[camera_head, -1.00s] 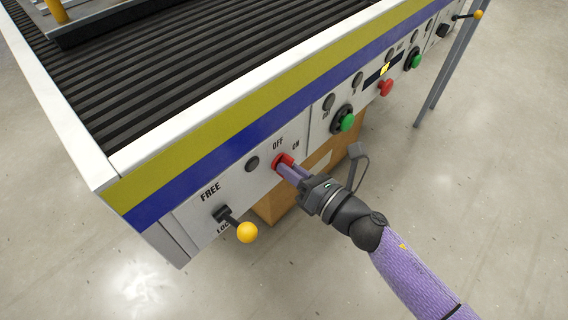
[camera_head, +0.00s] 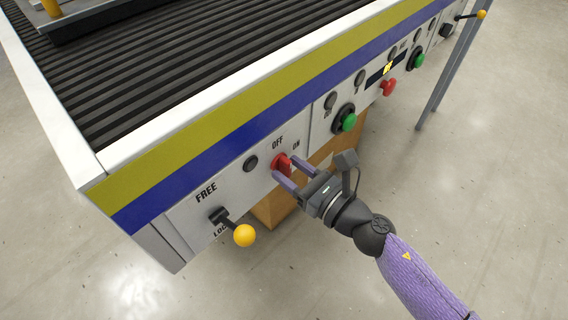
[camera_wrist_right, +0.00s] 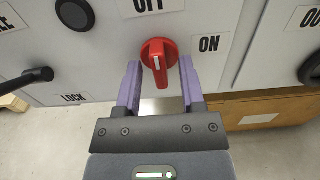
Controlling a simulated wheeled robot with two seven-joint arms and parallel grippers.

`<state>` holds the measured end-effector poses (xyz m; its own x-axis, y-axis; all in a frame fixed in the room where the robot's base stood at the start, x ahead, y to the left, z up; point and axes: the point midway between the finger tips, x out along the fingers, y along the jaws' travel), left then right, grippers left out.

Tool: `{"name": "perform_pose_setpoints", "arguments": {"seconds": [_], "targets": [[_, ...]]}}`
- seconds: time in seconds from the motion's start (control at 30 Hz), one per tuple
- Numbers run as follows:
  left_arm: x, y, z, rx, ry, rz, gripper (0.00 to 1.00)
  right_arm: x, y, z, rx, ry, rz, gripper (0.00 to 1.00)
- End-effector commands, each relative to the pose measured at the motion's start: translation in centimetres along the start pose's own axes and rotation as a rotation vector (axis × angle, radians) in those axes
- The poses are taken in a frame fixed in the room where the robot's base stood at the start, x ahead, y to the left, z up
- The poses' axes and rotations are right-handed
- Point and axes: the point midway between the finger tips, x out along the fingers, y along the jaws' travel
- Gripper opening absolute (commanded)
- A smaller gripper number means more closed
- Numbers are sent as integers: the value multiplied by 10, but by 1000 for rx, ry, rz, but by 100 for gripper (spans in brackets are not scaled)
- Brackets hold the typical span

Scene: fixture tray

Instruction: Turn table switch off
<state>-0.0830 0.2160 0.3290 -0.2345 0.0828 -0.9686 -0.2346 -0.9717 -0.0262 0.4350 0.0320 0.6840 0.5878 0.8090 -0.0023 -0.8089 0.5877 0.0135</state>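The red rotary table switch (camera_head: 281,160) sits on the white front panel, with OFF printed above it and ON to its right. In the right wrist view the switch (camera_wrist_right: 158,55) has its raised grip close to vertical, with a white mark on it. My right gripper (camera_head: 284,167) is open, its two purple fingers spread on either side of the switch. In the wrist view a gap shows between the switch and each finger of the gripper (camera_wrist_right: 160,66). My left gripper is in neither view.
A lever with a yellow ball (camera_head: 245,236) sticks out left of the switch, by FREE and LOCK labels. A black button (camera_head: 251,163) is close to the switch. Green (camera_head: 349,122) and red (camera_head: 389,87) buttons lie farther right. A cardboard box (camera_head: 274,207) stands below the panel.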

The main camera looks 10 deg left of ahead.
Motion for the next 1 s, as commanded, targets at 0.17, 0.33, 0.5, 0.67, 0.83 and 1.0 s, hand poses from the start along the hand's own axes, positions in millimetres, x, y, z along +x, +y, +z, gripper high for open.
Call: {"name": "perform_pose_setpoints", "arguments": {"seconds": [0.17, 0.33, 0.5, 0.67, 0.83, 1.0], "targets": [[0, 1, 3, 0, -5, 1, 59, 0, 0, 1, 1, -2, 0, 50], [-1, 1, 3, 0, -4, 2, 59, -12, 0, 0, 3, -1, -1, 50], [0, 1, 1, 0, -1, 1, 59, -32, 0, 0, 2, 0, 0, 50], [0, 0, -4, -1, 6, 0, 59, -47, 0, 0, 3, -1, -1, 50], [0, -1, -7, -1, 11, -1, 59, -50, 0, 1, 1, -2, 0, 50], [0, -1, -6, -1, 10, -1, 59, -50, 0, 1, 1, -2, 0, 50]]}}
